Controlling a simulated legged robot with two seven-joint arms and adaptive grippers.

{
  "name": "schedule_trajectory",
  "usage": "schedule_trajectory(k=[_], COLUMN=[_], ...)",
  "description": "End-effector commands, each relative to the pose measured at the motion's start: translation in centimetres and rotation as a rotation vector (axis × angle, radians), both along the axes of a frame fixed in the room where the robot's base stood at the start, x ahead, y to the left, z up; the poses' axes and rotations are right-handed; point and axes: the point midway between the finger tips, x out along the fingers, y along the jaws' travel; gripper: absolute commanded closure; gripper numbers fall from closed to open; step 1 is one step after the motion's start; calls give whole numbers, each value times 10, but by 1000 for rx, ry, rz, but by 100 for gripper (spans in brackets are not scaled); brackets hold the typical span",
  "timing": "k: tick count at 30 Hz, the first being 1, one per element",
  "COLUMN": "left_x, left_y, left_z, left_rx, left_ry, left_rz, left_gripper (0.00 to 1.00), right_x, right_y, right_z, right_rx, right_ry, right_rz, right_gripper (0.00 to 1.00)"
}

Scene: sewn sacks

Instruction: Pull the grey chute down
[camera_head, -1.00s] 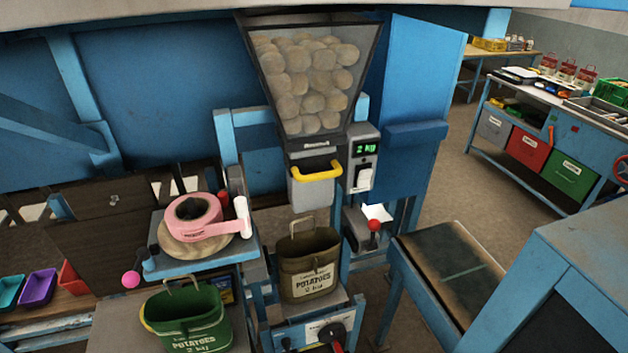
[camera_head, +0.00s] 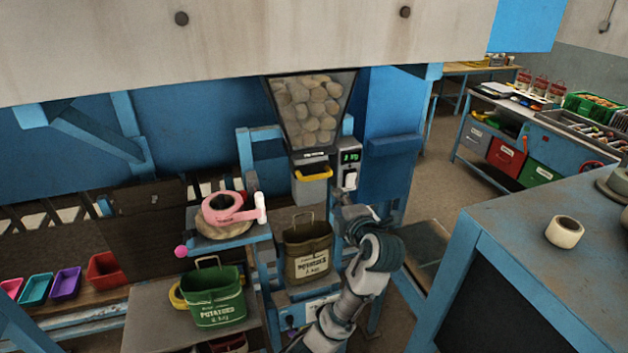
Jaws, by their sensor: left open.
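The grey chute (camera_head: 311,190) hangs under the clear hopper of potatoes (camera_head: 310,110). A yellow handle (camera_head: 314,174) runs across its front. A brown sack marked potatoes (camera_head: 308,262) stands upright below the chute with its mouth up. My left arm rises from the bottom edge, and my left gripper (camera_head: 350,212) is to the right of the chute, below the scale display (camera_head: 349,157). It looks apart from the handle and holds nothing that I can see. Its fingers are small and partly hidden by the wrist. My right gripper is not in view.
A green sack (camera_head: 214,300) stands on the bench at left. A blue-framed bench with a tape roll (camera_head: 564,232) is at right. Blue posts flank the chute.

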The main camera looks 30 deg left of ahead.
Motion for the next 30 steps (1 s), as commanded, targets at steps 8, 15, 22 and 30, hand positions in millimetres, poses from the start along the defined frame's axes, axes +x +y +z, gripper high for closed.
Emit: schedule_trajectory(k=[8, 15, 22, 30], left_x=[7, 40, 75, 98], left_y=[22, 68, 101, 122], left_z=[10, -1, -11, -20], left_rx=[-36, -36, -31, -30], left_ry=[-50, -47, -46, -48], left_rz=[30, 31, 28, 25], left_gripper=[59, 59, 59, 59], right_x=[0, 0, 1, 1], right_y=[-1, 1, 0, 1], right_z=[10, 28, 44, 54], right_rx=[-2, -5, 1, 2], right_ry=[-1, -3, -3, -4], right_rz=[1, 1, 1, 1], right_gripper=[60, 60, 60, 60])
